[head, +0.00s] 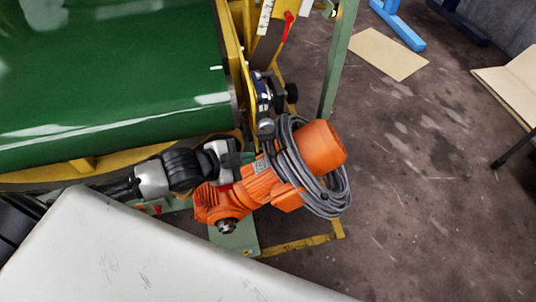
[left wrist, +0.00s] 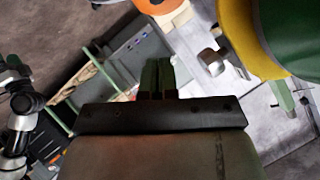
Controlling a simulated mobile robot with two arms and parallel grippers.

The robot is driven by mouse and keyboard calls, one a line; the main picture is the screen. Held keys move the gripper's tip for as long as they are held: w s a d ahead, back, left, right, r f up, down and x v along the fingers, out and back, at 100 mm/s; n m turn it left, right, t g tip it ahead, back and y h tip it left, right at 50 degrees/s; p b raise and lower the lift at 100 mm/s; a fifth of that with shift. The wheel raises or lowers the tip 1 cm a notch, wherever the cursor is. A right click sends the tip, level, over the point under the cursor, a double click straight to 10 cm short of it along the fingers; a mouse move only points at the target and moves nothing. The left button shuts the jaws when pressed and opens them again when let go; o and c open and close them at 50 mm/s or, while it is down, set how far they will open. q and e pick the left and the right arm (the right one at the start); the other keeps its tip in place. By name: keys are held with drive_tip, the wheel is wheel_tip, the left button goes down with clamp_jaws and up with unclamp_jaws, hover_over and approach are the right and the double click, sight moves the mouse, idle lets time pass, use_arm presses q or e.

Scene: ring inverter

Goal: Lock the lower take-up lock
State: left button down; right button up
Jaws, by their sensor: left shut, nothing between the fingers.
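My left arm comes in from the left along the yellow frame, and my left gripper (head: 236,160) is beside the orange unit. In the left wrist view its fingers (left wrist: 158,78) are together, with nothing seen between them. A metal fitting with a black knob (head: 291,92) sits at the end of the green roller, above the gripper in the head view and apart from it. I cannot tell whether this is the lower take-up lock or how it is set. A silver block (left wrist: 212,60) shows right of the fingers in the left wrist view. My right gripper is not seen.
An orange motor-like unit (head: 320,148) with coiled grey cable crowds the gripper's right side. The green belt (head: 110,80) and yellow frame (head: 234,50) fill the upper left. A green post (head: 340,60) stands upper right. A pale panel (head: 150,255) covers the lower left. Floor to the right is mostly clear.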

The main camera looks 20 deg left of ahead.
use_arm(q)
drive_tip(key=w+d+f+b, duration=0.2)
drive_tip(key=w+d+f, duration=0.1)
drive_tip(key=w+f, duration=0.3)
drive_tip(key=shift+w+f, duration=0.25)
drive_tip(key=shift+w, duration=0.3)
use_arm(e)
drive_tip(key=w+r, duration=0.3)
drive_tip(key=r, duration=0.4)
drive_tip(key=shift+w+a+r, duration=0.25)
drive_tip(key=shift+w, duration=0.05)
